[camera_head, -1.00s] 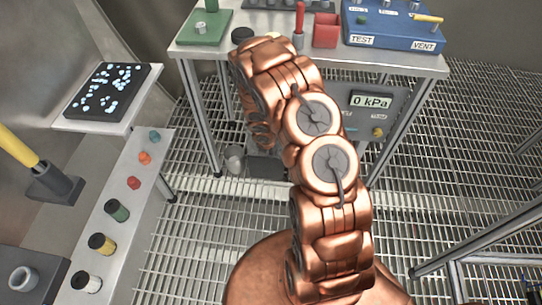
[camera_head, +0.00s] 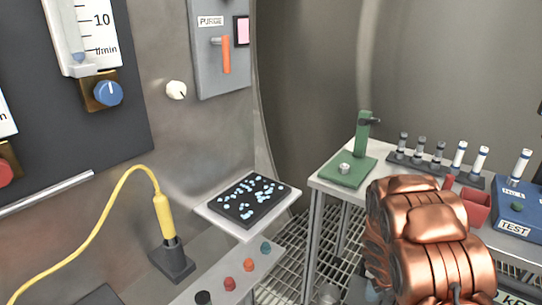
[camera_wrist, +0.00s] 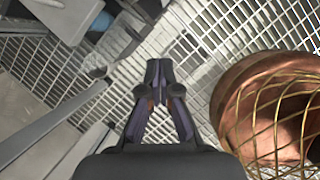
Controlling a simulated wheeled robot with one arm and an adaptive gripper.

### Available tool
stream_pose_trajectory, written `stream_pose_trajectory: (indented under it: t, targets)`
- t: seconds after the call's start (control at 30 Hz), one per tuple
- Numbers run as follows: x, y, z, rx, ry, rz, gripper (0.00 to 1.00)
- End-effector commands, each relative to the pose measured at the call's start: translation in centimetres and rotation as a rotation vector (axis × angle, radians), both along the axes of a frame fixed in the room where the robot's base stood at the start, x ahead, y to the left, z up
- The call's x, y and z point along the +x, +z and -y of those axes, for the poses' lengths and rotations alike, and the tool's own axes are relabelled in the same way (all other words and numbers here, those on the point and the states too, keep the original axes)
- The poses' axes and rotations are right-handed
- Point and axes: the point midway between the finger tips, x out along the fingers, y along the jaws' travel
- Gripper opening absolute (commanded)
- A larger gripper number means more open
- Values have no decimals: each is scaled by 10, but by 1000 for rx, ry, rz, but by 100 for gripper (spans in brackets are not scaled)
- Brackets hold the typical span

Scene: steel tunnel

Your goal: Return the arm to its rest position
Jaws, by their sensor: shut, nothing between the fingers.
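My copper arm (camera_head: 430,235) shows at the lower right of the head view, in front of the bench. My gripper is outside the head view. In the wrist view my gripper (camera_wrist: 158,68) points away from the camera over the grated floor. Its dark fingers meet at the tips, with nothing between them. My rounded copper base with brass-coloured bars fills the right of the wrist view, apart from the fingers.
The bench (camera_head: 330,186) holds a green stand (camera_head: 350,168), a rack of vials (camera_head: 436,165), a red bin (camera_head: 474,205) and a blue TEST box (camera_head: 520,210). At left are a black tray (camera_head: 246,200), a yellow-cabled probe (camera_head: 163,215) and wall panels. Grated floor (camera_wrist: 210,25) lies below.

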Motion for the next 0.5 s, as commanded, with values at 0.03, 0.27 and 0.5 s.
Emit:
stream_pose_trajectory:
  t: [0.03, 0.27, 0.5]
  targets:
    - [-4, 17, 2, -11, -58, 20, 0]
    - [-35, 78, 2, -37, -347, 94, 0]
    - [-77, 134, -11, -36, -639, 163, 0]
